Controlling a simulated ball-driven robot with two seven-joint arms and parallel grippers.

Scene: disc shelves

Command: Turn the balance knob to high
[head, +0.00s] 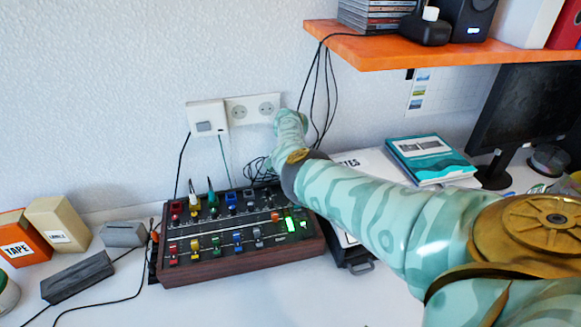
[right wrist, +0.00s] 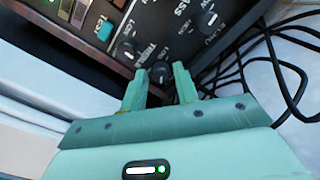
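The mixer (head: 235,263) is a dark wood-sided console on the desk with coloured sliders, knobs and a lit green display. The right wrist view shows part of its dark panel (right wrist: 158,22) close up, with black knobs and white lettering such as BASS and LOW. I cannot read which knob is the balance knob. My right gripper (right wrist: 160,76) is open, its two teal fingers on either side of a small black knob (right wrist: 160,71). Whether they touch it I cannot tell. In the head view my right arm hides this gripper. My left gripper is not in view.
Black cables (right wrist: 285,70) lie beside the mixer. An orange shelf (head: 430,52) hangs above right, and a teal book (head: 430,158) lies behind my arm. A grey box (head: 78,276) and cartons (head: 22,240) stand at the left. The desk in front of the mixer is clear.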

